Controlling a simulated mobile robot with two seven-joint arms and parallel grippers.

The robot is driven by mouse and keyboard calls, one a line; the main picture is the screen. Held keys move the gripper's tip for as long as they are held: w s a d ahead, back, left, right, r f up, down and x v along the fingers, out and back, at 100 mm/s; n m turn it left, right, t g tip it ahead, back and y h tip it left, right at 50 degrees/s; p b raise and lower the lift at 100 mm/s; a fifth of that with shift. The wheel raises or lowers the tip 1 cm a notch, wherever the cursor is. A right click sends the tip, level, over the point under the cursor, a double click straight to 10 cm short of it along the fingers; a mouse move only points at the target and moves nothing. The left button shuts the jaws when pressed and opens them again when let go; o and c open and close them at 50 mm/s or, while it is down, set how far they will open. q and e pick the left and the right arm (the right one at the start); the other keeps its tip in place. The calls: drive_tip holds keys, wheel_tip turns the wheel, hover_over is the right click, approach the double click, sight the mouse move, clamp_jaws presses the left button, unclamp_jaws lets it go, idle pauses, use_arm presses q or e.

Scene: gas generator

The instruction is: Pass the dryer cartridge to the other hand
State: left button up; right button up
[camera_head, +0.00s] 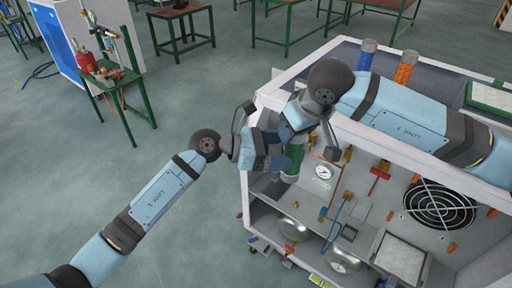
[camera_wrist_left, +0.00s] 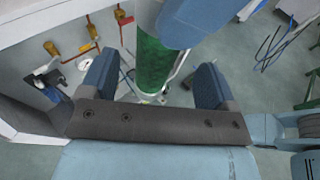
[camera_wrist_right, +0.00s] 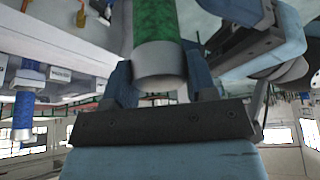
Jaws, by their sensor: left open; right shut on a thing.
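The dryer cartridge (camera_head: 292,162) is a green cylinder with a pale end cap, held upright by the front left corner of the white generator cabinet. My right gripper (camera_head: 301,120) is shut on it from above; the right wrist view shows the cartridge (camera_wrist_right: 155,50) between the two fingers. My left gripper (camera_head: 277,152) is open and comes from the left at the cartridge's side. In the left wrist view the green body (camera_wrist_left: 153,65) stands between the spread left fingers (camera_wrist_left: 155,85), with part of the right gripper over its top. Contact with the left fingers cannot be told.
The open cabinet (camera_head: 246,200) holds gauges, red and blue valves and a fan (camera_head: 440,205) just right of the grippers. Floor to the left is free; a green bench (camera_head: 128,80) stands farther off.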

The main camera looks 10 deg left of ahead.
sight(293, 150)
use_arm(q)
drive_tip(key=shift+x, duration=2)
drive_tip(key=shift+c, duration=0.2)
drive_tip(key=c, duration=1.1)
drive_tip(key=shift+c, duration=0.3)
use_arm(e)
drive_tip(key=o, duration=1.5)
